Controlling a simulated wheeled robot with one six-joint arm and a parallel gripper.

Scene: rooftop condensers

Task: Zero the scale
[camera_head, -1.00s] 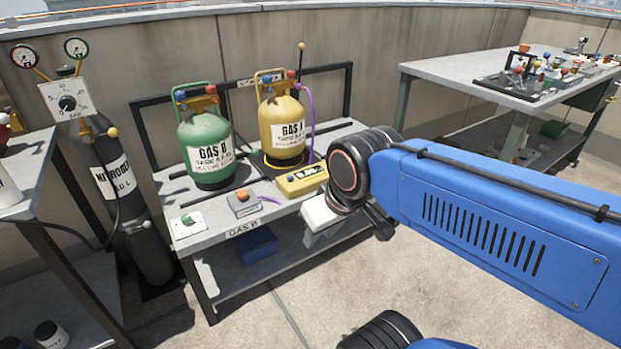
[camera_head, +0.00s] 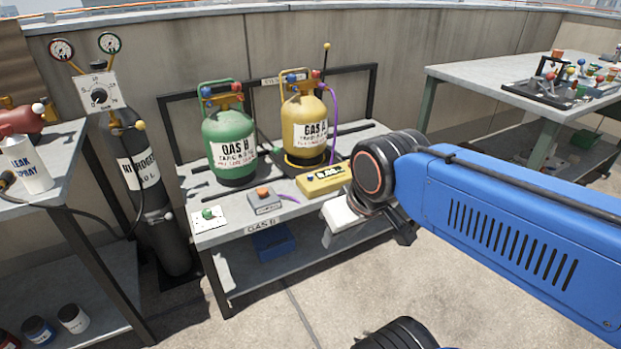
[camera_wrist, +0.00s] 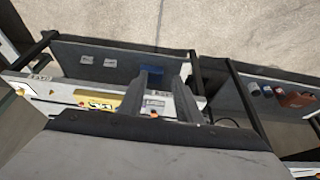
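A yellow cylinder labelled GAS A (camera_head: 304,125) stands on a dark flat platform (camera_head: 290,168) on the grey bench (camera_head: 208,240). A yellow box with a dark display (camera_head: 322,180) lies in front of it; its digits are too small to read. The yellow box also shows in the wrist view (camera_wrist: 104,103). A grey box with an orange button (camera_head: 264,199) sits to its left.
A green GAS B cylinder (camera_head: 231,145) and a white plate with a green knob (camera_head: 208,215) are on the bench. A nitrogen cylinder (camera_head: 143,185) and side table (camera_head: 62,175) stand left. Another table (camera_head: 480,80) is at right. The floor in front is clear.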

